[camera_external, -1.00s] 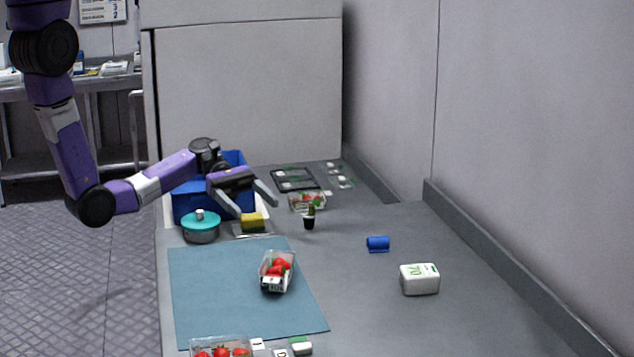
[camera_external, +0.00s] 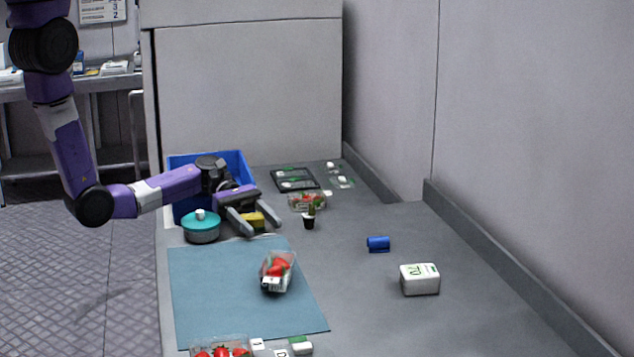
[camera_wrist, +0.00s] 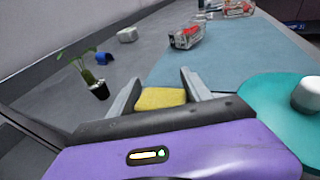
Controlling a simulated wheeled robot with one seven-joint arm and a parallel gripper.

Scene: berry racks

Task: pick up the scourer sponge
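The yellow scourer sponge (camera_external: 254,219) lies on the counter beside the teal-lidded pot, partly hidden by my gripper. In the wrist view the sponge (camera_wrist: 161,98) sits between my two grey fingers. My gripper (camera_external: 258,231) is low at the counter with its fingers spread, one on each side of the sponge. It also shows in the wrist view (camera_wrist: 161,92). The fingers look apart from the sponge, with a small gap at least on the right; I cannot tell whether the left one touches.
The teal-lidded pot (camera_external: 201,233) stands close to my gripper, before a blue crate (camera_external: 244,163). A small potted plant (camera_external: 309,220) is to the right. A blue mat (camera_external: 205,300) carries a strawberry punnet (camera_external: 277,272). A blue cylinder (camera_external: 378,244) and white box (camera_external: 420,280) lie farther right.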

